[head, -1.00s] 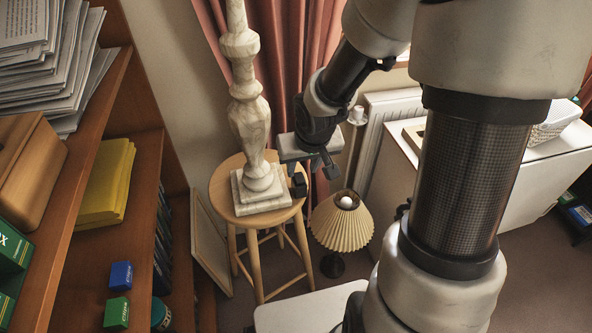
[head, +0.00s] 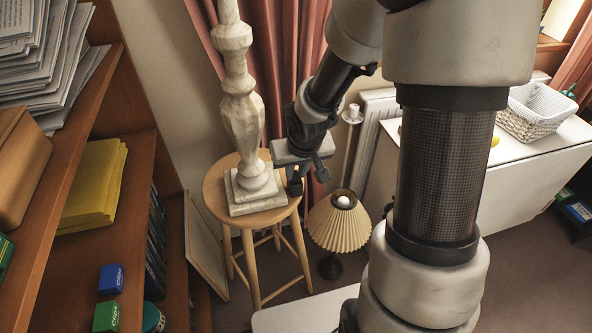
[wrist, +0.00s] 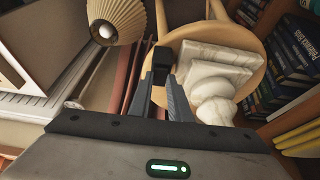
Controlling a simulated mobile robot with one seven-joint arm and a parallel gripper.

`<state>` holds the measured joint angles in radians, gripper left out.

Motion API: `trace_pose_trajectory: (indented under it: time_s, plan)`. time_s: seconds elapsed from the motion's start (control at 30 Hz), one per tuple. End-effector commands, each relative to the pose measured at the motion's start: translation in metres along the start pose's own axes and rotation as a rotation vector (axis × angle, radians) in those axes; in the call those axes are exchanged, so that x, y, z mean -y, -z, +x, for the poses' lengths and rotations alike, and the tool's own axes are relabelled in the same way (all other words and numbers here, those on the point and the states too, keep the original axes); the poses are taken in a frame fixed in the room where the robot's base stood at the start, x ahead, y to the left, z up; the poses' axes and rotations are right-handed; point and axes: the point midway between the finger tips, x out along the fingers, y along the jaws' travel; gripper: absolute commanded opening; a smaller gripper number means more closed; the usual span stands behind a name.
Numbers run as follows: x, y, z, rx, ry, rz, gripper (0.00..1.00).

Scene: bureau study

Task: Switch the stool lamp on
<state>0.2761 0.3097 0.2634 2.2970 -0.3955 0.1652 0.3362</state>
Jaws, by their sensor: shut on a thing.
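The stool lamp shows as a pale marble column (head: 239,100) on a stepped square base, upright on a round wooden stool (head: 214,197). Its top is cut off by the picture edge, so I cannot tell whether it is lit. The base also shows in the wrist view (wrist: 212,68). My gripper (head: 297,176) is beside the lamp base, at the stool's right edge. In the wrist view my gripper (wrist: 163,78) is shut on a small black block (wrist: 162,55) at its fingertips. I cannot tell how the block joins the lamp.
A pleated-shade lamp (head: 339,222) stands low, right of the stool. A bookshelf (head: 97,255) with papers, yellow folders and small boxes is close on the left. A radiator (head: 375,112), a white cabinet (head: 420,185) and a wicker basket (head: 537,112) are at the right.

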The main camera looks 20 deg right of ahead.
Motion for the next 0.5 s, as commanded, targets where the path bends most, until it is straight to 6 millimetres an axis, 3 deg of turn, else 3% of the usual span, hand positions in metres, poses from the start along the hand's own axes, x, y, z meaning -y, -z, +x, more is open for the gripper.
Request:
trace_pose_trajectory:
  time_s: [0.2, 0.5]
  plan:
    - [0.0004, 0.0072, -0.0078, 0.096, 0.001, 0.001, 0.00]
    - [-0.0002, 0.0106, -0.0010, 0.279, 0.000, 0.000, 0.00]
